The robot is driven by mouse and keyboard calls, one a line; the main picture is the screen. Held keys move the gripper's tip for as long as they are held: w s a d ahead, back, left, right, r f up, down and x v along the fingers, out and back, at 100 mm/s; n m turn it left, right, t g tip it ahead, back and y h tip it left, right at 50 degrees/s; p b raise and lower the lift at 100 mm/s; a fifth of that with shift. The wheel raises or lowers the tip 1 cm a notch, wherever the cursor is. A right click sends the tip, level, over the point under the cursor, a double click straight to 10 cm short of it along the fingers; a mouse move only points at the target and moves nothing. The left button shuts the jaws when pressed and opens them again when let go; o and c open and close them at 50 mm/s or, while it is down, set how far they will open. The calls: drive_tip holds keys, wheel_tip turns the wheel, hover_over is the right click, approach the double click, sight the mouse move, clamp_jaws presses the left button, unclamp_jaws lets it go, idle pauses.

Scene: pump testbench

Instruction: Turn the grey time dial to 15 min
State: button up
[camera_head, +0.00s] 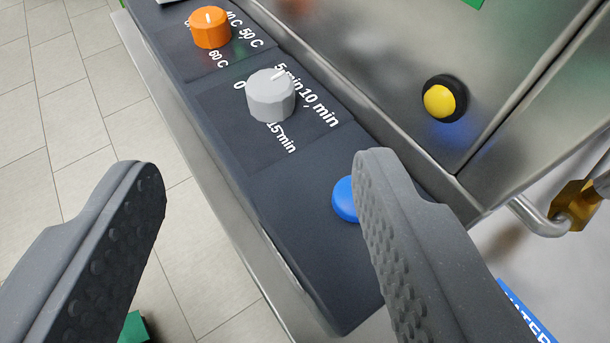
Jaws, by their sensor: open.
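The grey time dial (271,97) sits on the dark control panel (225,112) in the upper middle of the view. Its white mark points to the upper right, toward the "5 min" label. The "0" label is at its left, "10 min" at its right and "15 min" just below it. My gripper (260,170) is open and empty. Its two fingers are wide apart, and the dial shows beyond the gap between the fingertips, apart from both.
An orange dial (210,28) with temperature labels stands at the upper left of the panel. A blue button (345,200) is partly hidden by my right finger. A yellow button (439,101) is on the metal wall. A pipe (537,215) is at the right; tiled floor lies left.

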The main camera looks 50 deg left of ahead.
sight(271, 95)
drive_tip(key=x, duration=0.4)
drive_tip(key=f+b+x, duration=0.1)
drive_tip(key=x, duration=0.9)
drive_tip(key=shift+s+d+f, duration=0.15)
drive_tip(key=shift+d+f, duration=0.2)
drive_tip(key=shift+b, duration=0.3)
drive_tip(key=c, duration=1)
